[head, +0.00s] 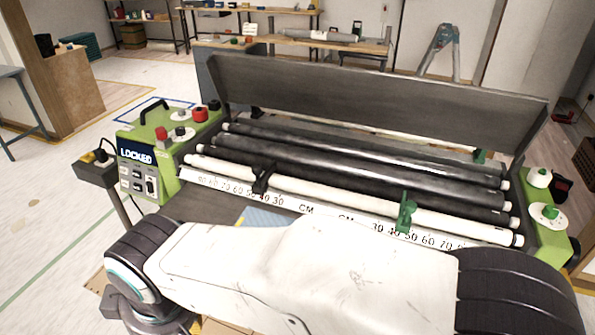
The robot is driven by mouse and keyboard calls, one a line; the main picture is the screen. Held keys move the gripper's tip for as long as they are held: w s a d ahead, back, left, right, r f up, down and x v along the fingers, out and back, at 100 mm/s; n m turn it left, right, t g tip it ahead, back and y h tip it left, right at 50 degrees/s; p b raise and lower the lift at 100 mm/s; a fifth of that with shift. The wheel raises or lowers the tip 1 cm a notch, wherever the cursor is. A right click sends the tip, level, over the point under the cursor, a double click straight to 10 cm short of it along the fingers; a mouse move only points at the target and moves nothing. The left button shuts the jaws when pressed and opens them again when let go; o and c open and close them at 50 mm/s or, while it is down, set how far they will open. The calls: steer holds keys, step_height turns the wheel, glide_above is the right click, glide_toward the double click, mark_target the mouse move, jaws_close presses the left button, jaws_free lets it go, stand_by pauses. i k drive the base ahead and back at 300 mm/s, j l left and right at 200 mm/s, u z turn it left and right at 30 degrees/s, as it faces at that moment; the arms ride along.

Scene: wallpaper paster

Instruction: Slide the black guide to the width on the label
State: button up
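The black guide (262,178) sits on the white bar at the front of the pasting machine, left of centre. Its lower end is close to the 50 and 40 figures of the left half of the scale (229,190). A green guide (406,213) sits on the same bar to the right, near the 40 and 50 figures of the right half. I cannot make out a label giving a width. My white arm link crosses the front of the view, well apart from the black guide. My gripper is out of view.
Black rollers (370,160) and a raised grey cover (380,105) lie behind the bar. The green control box (165,150) on the left has a LOCKED display and knobs. A small box on a post (97,169) stands left of it. Open floor lies farther left.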

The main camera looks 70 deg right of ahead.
mark_target(260, 185)
steer(key=z, duration=1.8)
